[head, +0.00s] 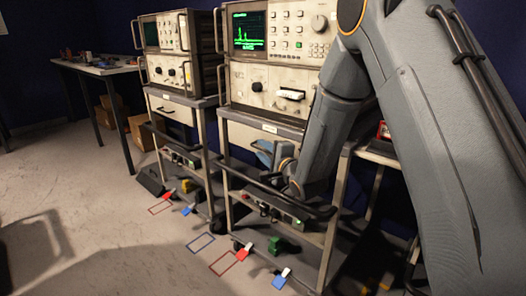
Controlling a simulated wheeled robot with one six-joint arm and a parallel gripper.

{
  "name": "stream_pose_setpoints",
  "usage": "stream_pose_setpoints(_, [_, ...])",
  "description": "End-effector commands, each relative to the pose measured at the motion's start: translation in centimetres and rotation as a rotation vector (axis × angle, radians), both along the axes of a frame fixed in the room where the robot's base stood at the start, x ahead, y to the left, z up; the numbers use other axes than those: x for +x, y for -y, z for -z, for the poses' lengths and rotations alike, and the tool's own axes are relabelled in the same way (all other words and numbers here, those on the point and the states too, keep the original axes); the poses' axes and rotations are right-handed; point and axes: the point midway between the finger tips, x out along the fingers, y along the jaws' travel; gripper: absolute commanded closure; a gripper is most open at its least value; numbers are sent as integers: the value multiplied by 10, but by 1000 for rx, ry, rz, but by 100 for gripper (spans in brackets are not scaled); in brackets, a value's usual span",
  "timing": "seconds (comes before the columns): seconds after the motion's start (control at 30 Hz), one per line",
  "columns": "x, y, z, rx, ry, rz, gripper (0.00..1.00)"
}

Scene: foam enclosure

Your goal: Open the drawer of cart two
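Two wheeled carts stand side by side, a left cart (205,129) and a middle cart (326,237); a third is partly hidden at right. Their labels are too small to read, so I cannot tell which is cart two. The left cart has a pale drawer front (176,112) that looks closed. The middle cart has a pale drawer front (240,138) under its top, largely hidden by my arm. My arm comes down from the upper right, its wrist (284,160) in front of the middle cart at drawer height. My gripper's fingers cannot be made out there.
Instruments stand on the carts, one with a lit green screen (249,30). Dark bars (275,190) cross the carts' fronts lower down. Red and blue wheel pieces (243,254) and outlined rectangles (201,243) lie on the floor. A table (100,68) stands at left; open floor is in front.

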Motion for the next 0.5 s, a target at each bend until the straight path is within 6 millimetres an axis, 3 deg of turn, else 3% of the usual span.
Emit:
stream_pose_setpoints(0.03, [0,0,0,0,0,0,74])
stream_pose_setpoints(0.2, [0,0,0,0,0,0,100])
stream_pose_setpoints(0.5, [0,0,0,0,0,0,100])
